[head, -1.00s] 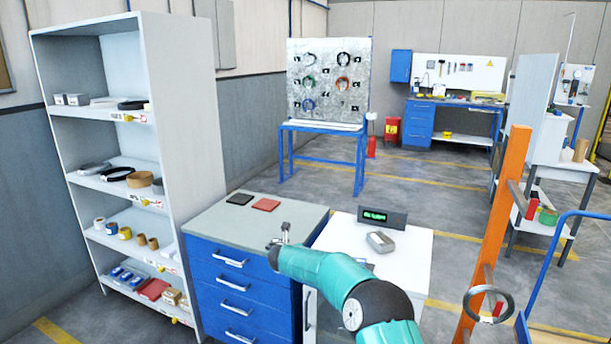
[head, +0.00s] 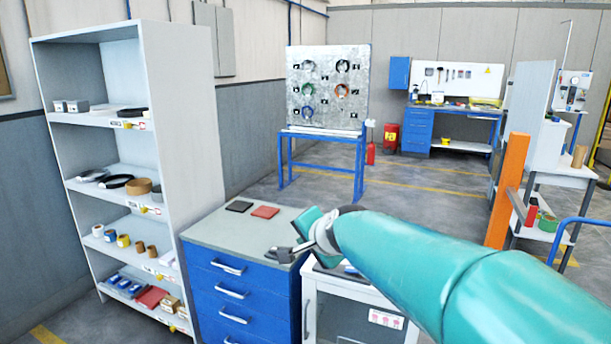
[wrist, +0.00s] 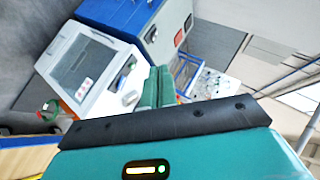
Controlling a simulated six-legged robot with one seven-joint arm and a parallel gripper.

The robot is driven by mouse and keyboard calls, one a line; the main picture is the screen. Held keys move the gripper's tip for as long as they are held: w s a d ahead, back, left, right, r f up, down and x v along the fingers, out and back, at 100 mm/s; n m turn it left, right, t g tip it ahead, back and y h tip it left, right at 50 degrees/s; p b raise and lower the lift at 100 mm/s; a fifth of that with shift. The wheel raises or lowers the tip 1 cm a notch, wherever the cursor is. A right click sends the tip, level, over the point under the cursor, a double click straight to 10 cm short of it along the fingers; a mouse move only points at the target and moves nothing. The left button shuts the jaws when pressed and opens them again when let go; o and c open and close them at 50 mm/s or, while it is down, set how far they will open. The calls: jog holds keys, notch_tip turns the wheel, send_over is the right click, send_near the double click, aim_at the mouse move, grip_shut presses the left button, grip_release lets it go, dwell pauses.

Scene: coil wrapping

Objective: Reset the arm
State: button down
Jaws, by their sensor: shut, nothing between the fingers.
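My teal arm reaches in from the lower right of the head view, and my gripper (head: 284,254) is at its far end.
A shelf unit (head: 188,110) with coils and tape stands at the left. A black pad (head: 239,206) and a red pad (head: 265,212) lie on the cabinet top. The white cabinet (head: 345,306) is partly behind my arm. An orange post (head: 509,190) stands at the right.

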jog(key=s+d+f+n+g+h, duration=0.1)
jog(key=s+d+f+n, duration=0.1)
jog(key=s+d, duration=0.3)
jog(key=s+d+f+n+g+h, duration=0.2)
jog(key=s+d, duration=0.3)
jog(key=s, duration=0.9)
jog(key=s+d+f+n+g+h, duration=0.1)
jog(key=s+d+f+n, duration=0.3)
jog(key=s, duration=0.5)
jog(key=shift+s+d, duration=0.35)
jog(key=shift+d, duration=0.5)
